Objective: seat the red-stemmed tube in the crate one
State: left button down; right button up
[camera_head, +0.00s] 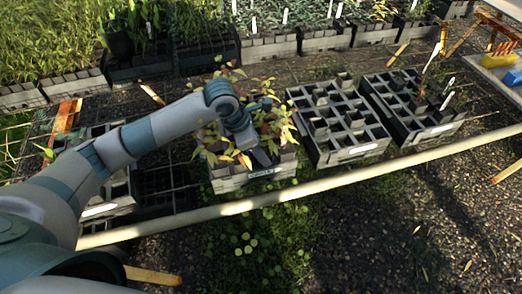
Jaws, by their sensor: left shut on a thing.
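My left gripper (262,156) reaches in from the left, down into the leafy crate (225,185) at centre. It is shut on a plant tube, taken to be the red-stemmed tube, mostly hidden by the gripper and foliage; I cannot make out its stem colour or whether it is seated. Plants with yellow-green and reddish leaves (283,124) fill much of this crate. A dark label (262,172) on its front is too small to read. My right gripper is out of view.
Two crates with many empty cells, a middle one (352,153) and a right one (437,131), stand to the right. A pale pole (340,186) runs in front of the crates. Planted crates line the back. A blue and yellow item (499,60) lies at far right.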

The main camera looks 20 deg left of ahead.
pick_arm(q)
jog(key=shift+f, duration=0.2)
jog(key=c, duration=1.2)
grip_release()
jog(key=shift+o, duration=0.9)
jog(key=shift+r, duration=0.1)
